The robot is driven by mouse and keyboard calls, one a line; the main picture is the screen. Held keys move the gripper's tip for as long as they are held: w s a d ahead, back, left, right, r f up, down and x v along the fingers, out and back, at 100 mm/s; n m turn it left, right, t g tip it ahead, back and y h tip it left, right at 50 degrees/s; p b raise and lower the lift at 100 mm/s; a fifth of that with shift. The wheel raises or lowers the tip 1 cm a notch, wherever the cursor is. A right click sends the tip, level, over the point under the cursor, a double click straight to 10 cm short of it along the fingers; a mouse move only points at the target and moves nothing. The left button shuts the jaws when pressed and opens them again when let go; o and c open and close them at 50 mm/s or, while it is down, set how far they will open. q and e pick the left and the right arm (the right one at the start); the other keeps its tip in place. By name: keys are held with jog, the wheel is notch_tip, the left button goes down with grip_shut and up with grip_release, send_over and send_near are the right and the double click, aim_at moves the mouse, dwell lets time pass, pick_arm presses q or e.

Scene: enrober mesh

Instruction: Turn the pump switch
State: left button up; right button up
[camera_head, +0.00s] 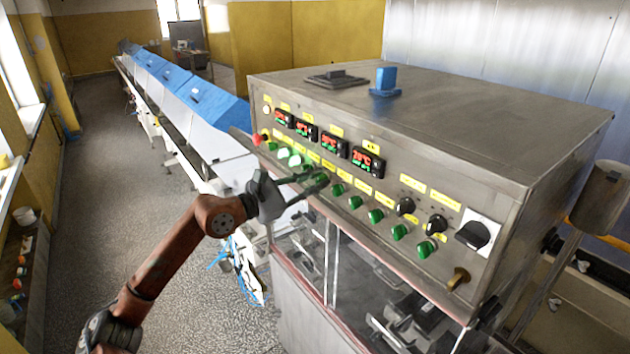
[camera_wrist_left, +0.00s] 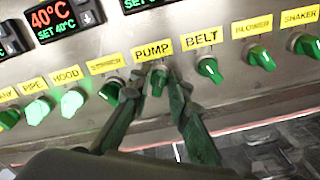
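The pump switch (camera_wrist_left: 158,82) is a dark green, unlit knob under the yellow PUMP label (camera_wrist_left: 152,50) on the steel panel. My left gripper (camera_wrist_left: 157,84) has one finger on each side of this knob in the left wrist view. The fingers stand apart, and a small gap seems to show beside the knob, so I see no firm grip. In the head view my left gripper (camera_head: 318,184) reaches the panel from the left and partly hides the pump switch. My right gripper is not in view.
The stirrer switch (camera_wrist_left: 111,91) and the belt switch (camera_wrist_left: 209,69) sit close on either side. The hood switch (camera_wrist_left: 72,103) is lit bright green. Red displays (camera_head: 367,162) and black knobs (camera_head: 405,206) are on the same panel. A blue-covered conveyor (camera_head: 205,98) runs behind.

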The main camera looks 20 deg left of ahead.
pick_arm(q)
grip_shut()
jog(key=shift+n, duration=0.4)
jog(key=shift+a+r+n, duration=0.1)
jog(key=shift+n, duration=0.9)
jog(key=n, duration=0.3)
jog(key=n+p, duration=0.1)
jog(key=n, duration=0.2)
jog(key=shift+w+a+r, duration=0.1)
jog(key=shift+w+a, duration=0.05)
jog(key=shift+n+p, duration=0.7)
jog(key=shift+n, duration=0.8)
jog(key=shift+w, duration=0.1)
